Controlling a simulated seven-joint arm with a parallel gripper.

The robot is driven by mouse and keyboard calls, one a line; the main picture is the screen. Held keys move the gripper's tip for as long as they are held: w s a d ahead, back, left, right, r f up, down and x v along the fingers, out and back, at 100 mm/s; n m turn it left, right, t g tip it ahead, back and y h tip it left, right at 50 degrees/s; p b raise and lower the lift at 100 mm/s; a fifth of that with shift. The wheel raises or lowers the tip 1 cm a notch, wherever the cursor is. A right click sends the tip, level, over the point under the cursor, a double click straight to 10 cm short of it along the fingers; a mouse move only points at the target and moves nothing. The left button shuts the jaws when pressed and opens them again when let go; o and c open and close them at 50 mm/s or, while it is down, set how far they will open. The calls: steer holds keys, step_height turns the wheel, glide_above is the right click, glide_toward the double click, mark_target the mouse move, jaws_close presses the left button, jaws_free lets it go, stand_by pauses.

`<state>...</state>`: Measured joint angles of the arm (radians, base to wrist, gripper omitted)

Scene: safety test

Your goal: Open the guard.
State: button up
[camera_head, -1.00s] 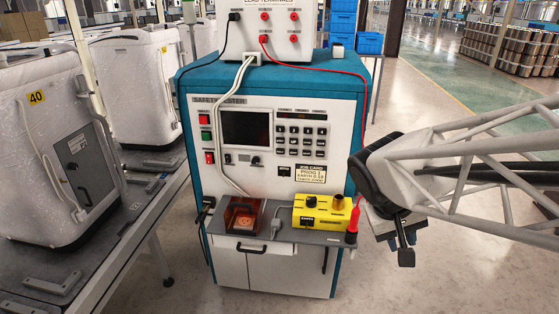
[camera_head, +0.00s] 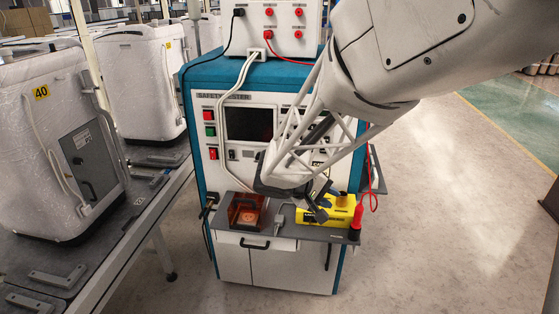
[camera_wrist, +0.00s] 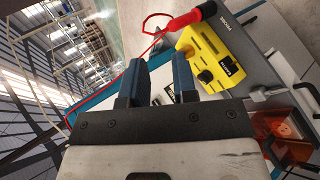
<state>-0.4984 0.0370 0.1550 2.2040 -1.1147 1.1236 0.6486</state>
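The guard is an amber, see-through cover (camera_head: 247,209) on a dark box at the left of the tester's shelf. It appears closed over a pale round part. In the wrist view, the guard (camera_wrist: 285,126) is at the lower right edge, partly cut off. My gripper (camera_head: 319,207) is to the right of the guard, over the yellow box (camera_head: 335,211), not touching the guard. In the wrist view, my gripper's two dark fingers (camera_wrist: 160,80) are apart, with nothing held between them.
The tester cabinet (camera_head: 205,165) stands behind the shelf (camera_head: 285,232). A red probe (camera_head: 356,218) stands at the shelf's right end, with a red lead looping beside it. A grey plug lies between guard and yellow box. A bench (camera_head: 110,240) with white-wrapped units (camera_head: 45,190) is at left.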

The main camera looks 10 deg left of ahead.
steer(key=w+a+f+n+t, duration=0.2)
steer(key=w+a+f, duration=0.1)
steer(key=a, duration=0.4)
steer(key=w+a+f+n+t, duration=0.1)
steer(key=w+a+f+t, duration=0.25)
steer(key=a, duration=0.35)
steer(key=n+t+y, duration=0.3)
steer(key=n+t, duration=0.1)
steer(key=n, duration=0.1)
glide_toward(244, 201)
steer(key=w, duration=0.2)
steer(key=shift+w+d+f, duration=0.2)
steer(key=shift+d+f, duration=0.1)
steer(key=shift+f, duration=0.05)
steer(key=shift+m, duration=0.3)
steer(key=shift+x, duration=3.95)
steer(key=shift+c, duration=0.2)
jaws_close()
